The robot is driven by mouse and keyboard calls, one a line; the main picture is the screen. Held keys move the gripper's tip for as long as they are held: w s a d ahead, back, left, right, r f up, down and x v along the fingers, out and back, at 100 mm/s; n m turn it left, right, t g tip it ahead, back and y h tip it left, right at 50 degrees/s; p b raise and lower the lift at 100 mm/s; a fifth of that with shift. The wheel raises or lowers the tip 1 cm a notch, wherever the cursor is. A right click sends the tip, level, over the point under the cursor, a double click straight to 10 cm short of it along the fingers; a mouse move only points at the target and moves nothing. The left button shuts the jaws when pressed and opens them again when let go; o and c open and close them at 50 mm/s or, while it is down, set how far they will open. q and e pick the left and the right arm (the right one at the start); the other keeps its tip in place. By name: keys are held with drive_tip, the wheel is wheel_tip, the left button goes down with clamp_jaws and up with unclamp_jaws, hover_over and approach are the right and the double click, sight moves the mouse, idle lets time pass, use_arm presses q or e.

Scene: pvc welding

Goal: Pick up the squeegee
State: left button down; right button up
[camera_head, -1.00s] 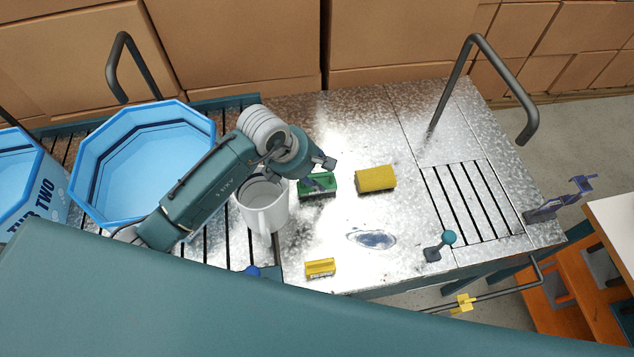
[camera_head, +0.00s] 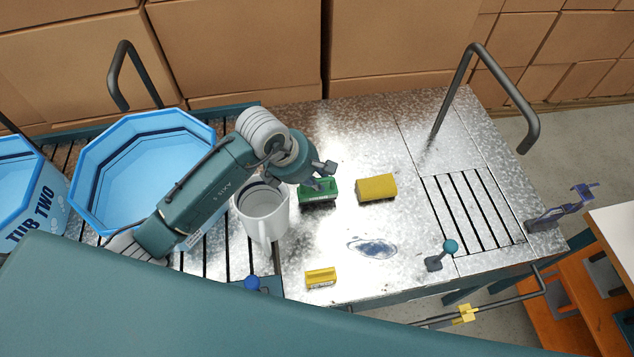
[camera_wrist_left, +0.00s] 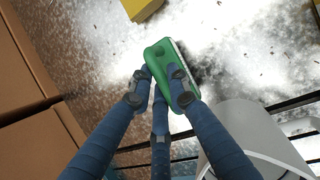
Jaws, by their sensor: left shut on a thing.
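The green hand tool (camera_head: 318,197), which looks like the squeegee, is on the metal tabletop right of the white mug. In the left wrist view it is a green block (camera_wrist_left: 160,54) with a hole near one end and a dark and pale strip along one side. My left gripper (camera_head: 321,184) is over it, and its blue fingers (camera_wrist_left: 157,86) are shut on it from both sides. The fingers hide part of it. I cannot tell whether it is clear of the table. My right gripper is not in view.
A white mug (camera_head: 262,212) stands close beside the gripper. A yellow block (camera_head: 377,188) lies just right, and a small yellow item (camera_head: 320,278) lies near the front edge. A blue tub (camera_head: 140,165) is left. A metal rail (camera_head: 505,83) rises at the right.

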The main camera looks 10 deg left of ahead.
use_arm(q)
wheel_tip(320, 180, up, 18)
drive_tip(key=b, duration=0.3)
drive_tip(key=shift+r, duration=0.25)
drive_tip(key=c, duration=2.5)
unclamp_jaws()
